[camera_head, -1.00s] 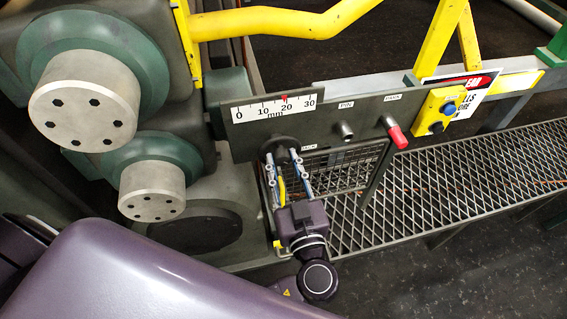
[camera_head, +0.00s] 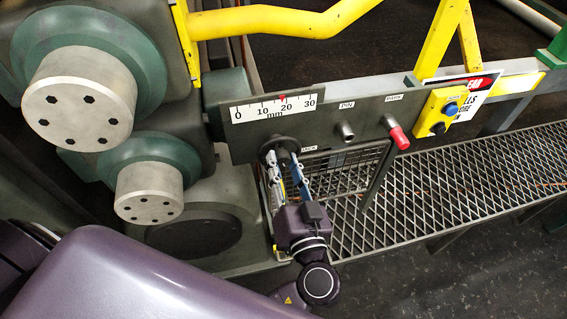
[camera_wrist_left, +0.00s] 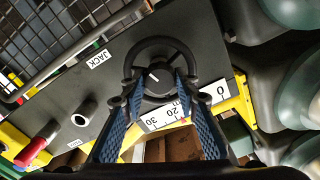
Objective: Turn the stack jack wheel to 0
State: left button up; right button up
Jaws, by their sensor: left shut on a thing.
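The black stack jack wheel (camera_wrist_left: 163,44) is on the dark panel beside the JACK label. Its hub carries a white mark. In the head view the wheel (camera_head: 280,141) is partly hidden by my left gripper (camera_head: 283,160). In the wrist view that gripper (camera_wrist_left: 158,88) has its two blue-padded fingers on either side of the hub, and it is shut on the wheel. The white mm scale (camera_head: 272,106) runs from 0 to 30 above the wheel. Its red pointer (camera_head: 282,98) stands just below 20. My right gripper is not in view.
To the right on the panel are a bare metal stub (camera_head: 346,131), a red-handled knob (camera_head: 398,136) and a yellow button box (camera_head: 440,112). A mesh guard (camera_head: 340,170) is below the panel. Large rolls (camera_head: 80,98) stand at the left, and a yellow rail (camera_head: 280,22) crosses above.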

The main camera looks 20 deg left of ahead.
pick_arm(q)
jog(key=o, duration=1.1)
jog(key=shift+o, duration=0.2)
jog(key=v, duration=1.2)
jog(key=shift+f, duration=0.1)
